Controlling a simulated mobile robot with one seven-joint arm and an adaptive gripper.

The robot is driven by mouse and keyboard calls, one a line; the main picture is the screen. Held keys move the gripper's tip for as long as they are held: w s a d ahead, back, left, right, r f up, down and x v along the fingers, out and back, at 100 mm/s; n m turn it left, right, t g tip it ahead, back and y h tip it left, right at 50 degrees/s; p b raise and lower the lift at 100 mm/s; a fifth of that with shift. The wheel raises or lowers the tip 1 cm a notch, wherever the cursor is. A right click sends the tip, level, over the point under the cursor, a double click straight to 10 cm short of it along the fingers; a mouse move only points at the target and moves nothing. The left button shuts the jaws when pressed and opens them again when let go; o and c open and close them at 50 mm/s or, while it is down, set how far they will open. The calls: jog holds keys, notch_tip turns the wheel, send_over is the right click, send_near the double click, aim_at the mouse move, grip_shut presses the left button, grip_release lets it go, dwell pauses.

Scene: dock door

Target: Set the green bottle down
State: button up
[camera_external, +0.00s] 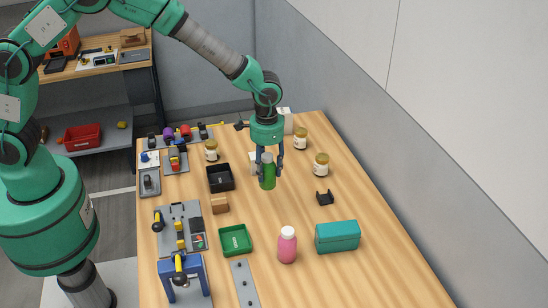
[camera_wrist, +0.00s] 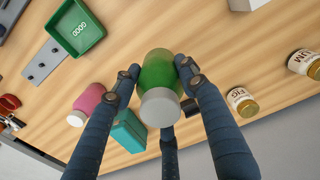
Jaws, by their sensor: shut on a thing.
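The green bottle (camera_external: 267,180) is upright under my gripper (camera_external: 269,166), over the middle of the wooden table (camera_external: 285,210). My gripper is shut on the bottle from above, with its dark blue fingers around the sides. In the wrist view the green bottle (camera_wrist: 157,70) with its pale cap sits between the fingertips of my gripper (camera_wrist: 158,72). I cannot tell whether the bottle's base touches the table.
A black bin (camera_external: 220,179) stands left of the bottle. Jars (camera_external: 321,164) stand to the right and behind. A black bracket (camera_external: 324,198), teal box (camera_external: 337,237), pink bottle (camera_external: 287,248) and green tray (camera_external: 235,240) lie nearer the front. Bare wood lies just in front of the bottle.

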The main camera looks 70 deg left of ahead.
jog(key=a+n+p, duration=0.2)
jog(key=a+n, duration=0.2)
jog(key=a, duration=3.5)
jog(key=shift+a+r, duration=0.15)
jog(key=shift+a, duration=0.25)
jog(key=shift+n, duration=0.3)
notch_tip(320, 180, down, 6)
jog(key=shift+f, duration=0.2)
jog(key=shift+f, duration=1.75)
jog(key=shift+f, duration=0.2)
jog(key=o, duration=1.4)
jog(key=shift+c, duration=0.2)
